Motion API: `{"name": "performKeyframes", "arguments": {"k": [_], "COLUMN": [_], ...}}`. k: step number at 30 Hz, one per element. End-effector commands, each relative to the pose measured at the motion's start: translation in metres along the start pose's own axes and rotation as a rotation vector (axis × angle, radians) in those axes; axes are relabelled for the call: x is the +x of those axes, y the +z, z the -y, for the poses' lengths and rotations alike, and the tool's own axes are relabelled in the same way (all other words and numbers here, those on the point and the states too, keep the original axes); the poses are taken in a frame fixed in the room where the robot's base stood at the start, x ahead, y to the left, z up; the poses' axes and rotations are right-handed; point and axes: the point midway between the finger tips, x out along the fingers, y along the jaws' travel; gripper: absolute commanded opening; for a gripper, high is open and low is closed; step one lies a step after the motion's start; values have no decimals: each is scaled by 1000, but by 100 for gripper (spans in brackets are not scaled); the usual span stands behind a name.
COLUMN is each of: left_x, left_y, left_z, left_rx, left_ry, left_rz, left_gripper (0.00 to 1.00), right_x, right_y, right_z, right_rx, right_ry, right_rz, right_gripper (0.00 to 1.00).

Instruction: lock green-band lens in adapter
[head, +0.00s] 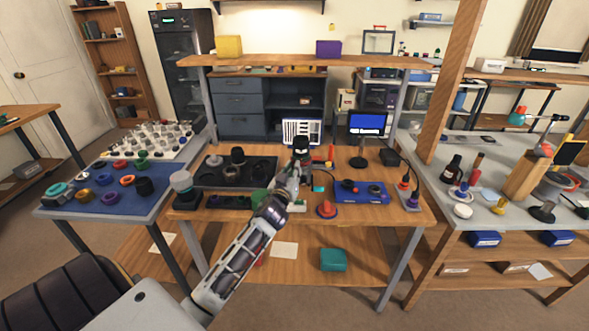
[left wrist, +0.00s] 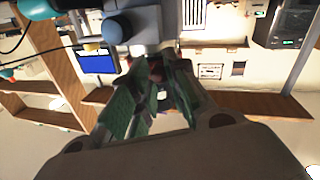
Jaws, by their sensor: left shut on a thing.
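My left gripper (head: 301,150) reaches over the middle of the wooden workbench, its arm rising from the lower left. In the left wrist view its green-padded fingers (left wrist: 158,88) are closed around a small dark piece (left wrist: 156,70), mostly hidden between them. I cannot make out a green band on it, so I cannot tell whether it is the green-band lens. A blue mat (head: 375,197) with dark round parts lies right of the gripper; I cannot tell whether one is the adapter. A green round piece (head: 258,197) is partly hidden beside my arm. My right gripper is not in view.
A dark tray (head: 262,180) with round parts lies left of the gripper. A red cone-shaped piece (head: 326,209) stands near the front edge. A monitor (head: 367,125) stands behind. A side table (head: 105,205) at left holds several coloured rings.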

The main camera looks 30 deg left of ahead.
Motion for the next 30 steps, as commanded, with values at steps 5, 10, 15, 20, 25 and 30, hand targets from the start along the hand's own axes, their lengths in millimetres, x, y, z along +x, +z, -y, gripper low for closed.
{"name": "performKeyframes", "arguments": {"k": [5,10,15,20,25,30], "left_x": [0,0,0,0,0,-4], "left_y": [-1,-1,-1,-1,-1,0], "left_z": [1,1,1,1,1,1], "left_rx": [0,0,1,1,0,0], "left_ry": [4,3,3,3,3,3], "left_rz": [-1,-2,-2,-2,-1,-1], "left_gripper": [0,19,40,40,40,40], "right_x": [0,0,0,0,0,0], "right_y": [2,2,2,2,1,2], "right_z": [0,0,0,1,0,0], "right_rx": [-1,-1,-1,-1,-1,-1], "right_ry": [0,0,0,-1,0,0], "right_rz": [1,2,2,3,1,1], "right_gripper": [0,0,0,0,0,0]}}
